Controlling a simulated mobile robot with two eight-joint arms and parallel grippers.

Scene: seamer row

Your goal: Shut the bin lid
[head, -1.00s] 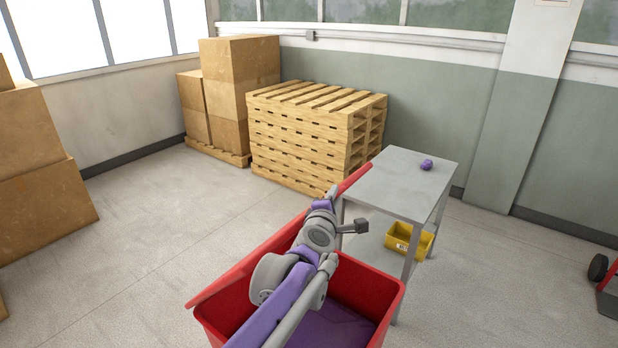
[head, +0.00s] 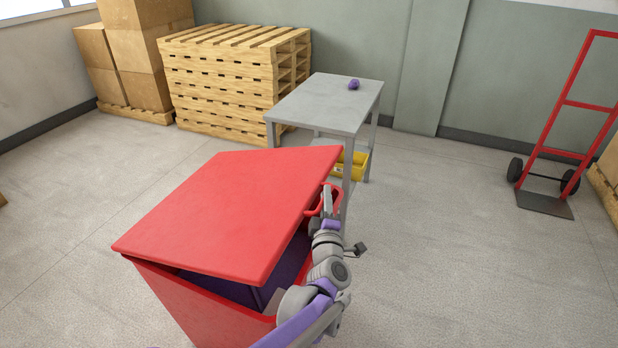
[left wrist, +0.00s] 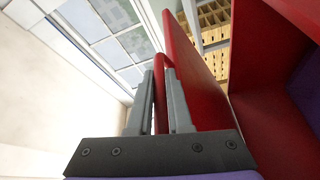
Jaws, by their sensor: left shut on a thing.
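The red bin (head: 205,308) stands in front of me. Its flat red lid (head: 230,205) hangs over the opening at a tilt, with a gap between it and the rim on the near and right sides. Something purple (head: 285,273) shows inside through the gap. My left gripper (head: 327,192) is at the lid's right edge. In the left wrist view its fingers are shut on the lid's red bar handle (left wrist: 160,112), with the lid (left wrist: 192,65) right beside them. My right gripper is not in view.
A grey table (head: 335,105) with a purple object (head: 353,85) on top and a yellow bin (head: 350,165) below stands behind the red bin. Pallets (head: 225,85) and boxes (head: 140,45) are at the back left, a red hand truck (head: 565,130) at right. Floor to the right is clear.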

